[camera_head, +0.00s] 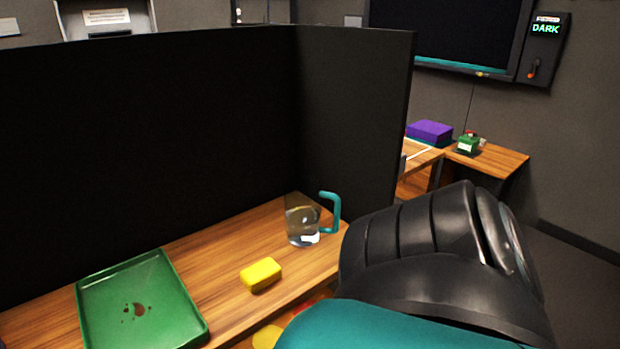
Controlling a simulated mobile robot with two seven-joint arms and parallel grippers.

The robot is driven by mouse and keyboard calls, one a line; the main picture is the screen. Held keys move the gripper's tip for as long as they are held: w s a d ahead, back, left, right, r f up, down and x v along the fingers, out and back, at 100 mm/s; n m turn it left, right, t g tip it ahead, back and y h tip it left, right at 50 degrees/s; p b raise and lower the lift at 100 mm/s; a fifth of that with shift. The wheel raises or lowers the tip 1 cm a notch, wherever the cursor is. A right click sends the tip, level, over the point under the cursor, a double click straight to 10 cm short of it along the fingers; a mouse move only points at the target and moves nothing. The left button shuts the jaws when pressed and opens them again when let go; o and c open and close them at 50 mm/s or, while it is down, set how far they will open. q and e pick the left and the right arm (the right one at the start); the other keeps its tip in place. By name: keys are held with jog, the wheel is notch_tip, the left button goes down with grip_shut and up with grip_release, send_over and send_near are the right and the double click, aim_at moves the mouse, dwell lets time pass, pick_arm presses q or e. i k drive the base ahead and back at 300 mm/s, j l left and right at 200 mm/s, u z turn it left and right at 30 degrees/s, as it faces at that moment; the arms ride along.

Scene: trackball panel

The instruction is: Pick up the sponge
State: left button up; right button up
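The sponge (260,274) is a small yellow block. It lies on the wooden desk (225,250), between a green tray and a glass pitcher. My black and teal arm fills the lower right of the view, to the right of the sponge and apart from it in the picture. No gripper fingers show, and my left arm is not in view.
The green tray (177,297) with brown stains stands left of the sponge. The glass pitcher (301,222) with a teal handle stands behind it, near a dark partition (150,150). Another wooden table (505,162) with a purple box (430,132) is at the back right.

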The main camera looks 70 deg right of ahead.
aim_at(261, 274)
jog(key=z, duration=1.85)
jog(key=j+z, duration=0.15)
jog(key=z, duration=0.25)
